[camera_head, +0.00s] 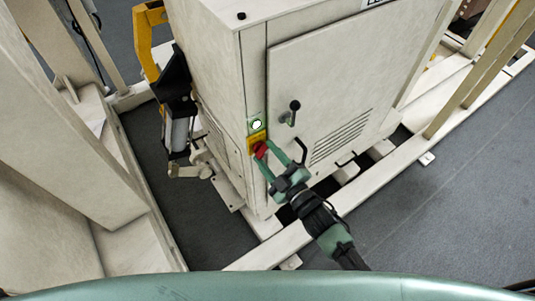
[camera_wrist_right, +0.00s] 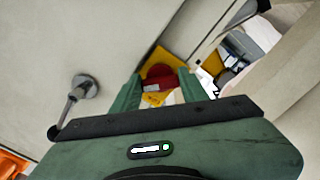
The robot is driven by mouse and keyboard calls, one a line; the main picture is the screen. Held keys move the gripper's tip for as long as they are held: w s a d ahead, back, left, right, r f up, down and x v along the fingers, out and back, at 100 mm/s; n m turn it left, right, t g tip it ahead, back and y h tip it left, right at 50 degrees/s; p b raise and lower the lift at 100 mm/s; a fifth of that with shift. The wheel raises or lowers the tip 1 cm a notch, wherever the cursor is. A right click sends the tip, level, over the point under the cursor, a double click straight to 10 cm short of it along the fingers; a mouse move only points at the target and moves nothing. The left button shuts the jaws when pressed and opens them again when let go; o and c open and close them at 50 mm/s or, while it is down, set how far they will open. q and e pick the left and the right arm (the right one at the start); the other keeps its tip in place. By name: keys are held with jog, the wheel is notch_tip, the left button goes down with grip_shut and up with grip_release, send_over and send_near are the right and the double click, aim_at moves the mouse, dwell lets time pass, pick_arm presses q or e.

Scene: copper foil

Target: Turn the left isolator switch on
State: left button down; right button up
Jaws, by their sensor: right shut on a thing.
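The left isolator switch (camera_head: 261,150) is a red knob on a yellow plate (camera_head: 256,137), low on the narrow front strip of the beige cabinet (camera_head: 330,75). In the right wrist view the red knob (camera_wrist_right: 160,77) sits between the fingertips, with yellow around it. My right gripper (camera_head: 268,155) reaches up from below and is shut on the red knob. The knob's exact turn angle is hard to read because the fingers cover part of it. My left gripper is not in view.
A white round indicator (camera_head: 256,124) is just above the yellow plate. A dark door handle (camera_head: 292,110) stands out from the cabinet door to the right. A yellow and black device (camera_head: 172,75) is at the cabinet's left side. Beige frame beams (camera_head: 370,190) run along the grey floor.

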jog(key=shift+f, duration=0.1)
dwell(0.4)
jog(key=o, duration=1.4)
jog(key=b+v, duration=0.2)
jog(key=v, duration=0.6)
jog(key=shift+w, duration=0.1)
